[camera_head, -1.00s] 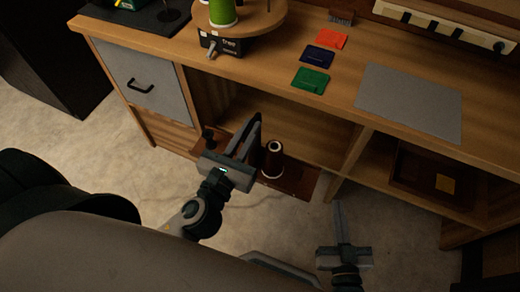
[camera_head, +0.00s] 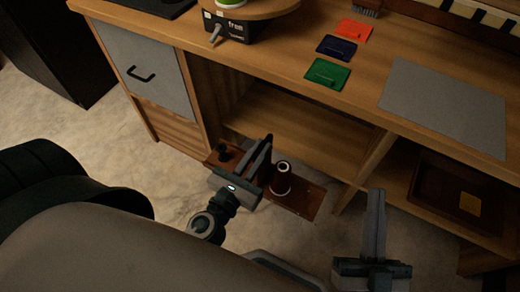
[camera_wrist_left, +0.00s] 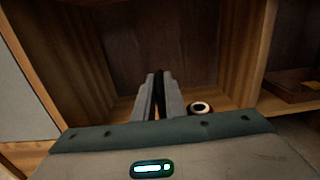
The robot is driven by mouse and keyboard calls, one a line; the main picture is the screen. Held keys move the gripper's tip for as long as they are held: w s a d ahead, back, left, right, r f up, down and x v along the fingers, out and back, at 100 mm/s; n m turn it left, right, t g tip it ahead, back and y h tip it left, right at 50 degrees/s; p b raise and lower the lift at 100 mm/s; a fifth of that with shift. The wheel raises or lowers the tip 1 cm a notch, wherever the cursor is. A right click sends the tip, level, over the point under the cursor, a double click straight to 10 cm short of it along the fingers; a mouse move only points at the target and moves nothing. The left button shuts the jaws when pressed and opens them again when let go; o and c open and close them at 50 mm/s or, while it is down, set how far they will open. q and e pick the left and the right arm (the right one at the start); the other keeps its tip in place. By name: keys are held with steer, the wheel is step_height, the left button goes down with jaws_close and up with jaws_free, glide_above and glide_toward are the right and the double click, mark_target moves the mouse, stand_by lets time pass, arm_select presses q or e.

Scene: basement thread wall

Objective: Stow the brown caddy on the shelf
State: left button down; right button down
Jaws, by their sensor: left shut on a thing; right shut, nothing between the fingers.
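The brown caddy (camera_head: 302,203) is a flat dark-brown board at the front of the open middle compartment. A dark spool with a pale top (camera_head: 281,180) stands on it, and a small dark knob (camera_head: 222,151) shows at its left end. The shelf floor (camera_head: 300,140) looks bare. My right gripper (camera_head: 374,225) is shut and empty, low at the right.
The desk top carries a round wooden stand (camera_head: 240,12), red, blue and green cards (camera_head: 328,73) and a grey mat (camera_head: 445,105). A divider (camera_head: 365,168) borders the compartment on the right. Beyond it, a brown tray (camera_head: 430,195) holds a yellow item. A grey drawer front (camera_head: 150,75) is at left.

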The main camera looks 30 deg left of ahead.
mark_target(269, 139)
arm_select(q)
steer(key=shift+w, duration=0.2)
arm_select(e)
steer(key=shift+w+f, duration=0.1)
